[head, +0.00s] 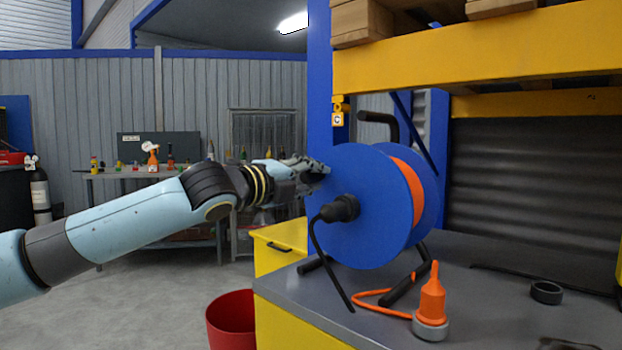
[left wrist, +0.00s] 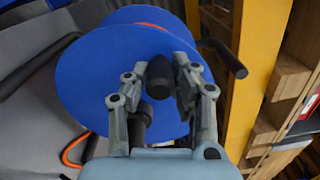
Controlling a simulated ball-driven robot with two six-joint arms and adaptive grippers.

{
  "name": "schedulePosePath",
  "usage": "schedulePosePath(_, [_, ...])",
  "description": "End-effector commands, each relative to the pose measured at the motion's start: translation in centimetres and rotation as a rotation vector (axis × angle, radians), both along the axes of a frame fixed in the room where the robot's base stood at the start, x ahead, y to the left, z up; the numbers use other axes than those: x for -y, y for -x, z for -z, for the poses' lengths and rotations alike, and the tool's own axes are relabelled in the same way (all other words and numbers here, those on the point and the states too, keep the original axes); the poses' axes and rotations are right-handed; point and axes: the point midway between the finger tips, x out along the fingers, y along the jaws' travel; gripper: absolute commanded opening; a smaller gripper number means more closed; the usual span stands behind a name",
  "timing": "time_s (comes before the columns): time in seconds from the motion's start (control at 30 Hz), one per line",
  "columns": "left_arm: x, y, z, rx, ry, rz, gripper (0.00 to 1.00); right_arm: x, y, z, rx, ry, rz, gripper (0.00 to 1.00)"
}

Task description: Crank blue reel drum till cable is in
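The blue reel drum (head: 365,235) stands upright in a black frame on the grey bench; its near disc faces me. Orange cable (head: 406,185) shows between its two discs. A black hub (head: 340,208) sticks out of the disc centre. My left gripper (head: 318,168) is at the upper left of the disc. In the left wrist view its fingers (left wrist: 174,85) are partly apart, with blue disc showing between them. The drum (left wrist: 90,75) fills much of that view. My right gripper is in neither view.
An orange plug (head: 432,300) stands in a grey ring on the bench (head: 500,270), with loose orange cable beside it. A black ring (head: 546,292) lies further right. A red bin (head: 232,320) stands below left. A yellow shelf beam (head: 470,52) crosses above.

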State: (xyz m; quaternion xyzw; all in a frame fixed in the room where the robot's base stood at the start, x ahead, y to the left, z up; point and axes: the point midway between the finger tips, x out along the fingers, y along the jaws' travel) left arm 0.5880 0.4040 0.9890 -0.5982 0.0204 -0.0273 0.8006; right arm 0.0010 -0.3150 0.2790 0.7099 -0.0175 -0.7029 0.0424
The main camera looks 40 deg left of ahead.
Motion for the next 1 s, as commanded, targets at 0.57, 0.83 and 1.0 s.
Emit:
schedulePosePath(0.57, [0.0, 0.0, -1.7, 0.004, -0.004, 0.001, 0.46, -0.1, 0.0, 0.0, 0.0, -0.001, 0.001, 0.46])
schedulePosePath(0.83, [0.0, 0.0, -7.2, 0.006, -0.004, 0.001, 0.46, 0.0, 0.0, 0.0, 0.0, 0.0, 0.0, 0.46])
schedulePosePath(1.0, [0.0, 0.0, -9.4, 0.002, 0.0, 0.0, 0.46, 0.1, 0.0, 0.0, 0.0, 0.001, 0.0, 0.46])
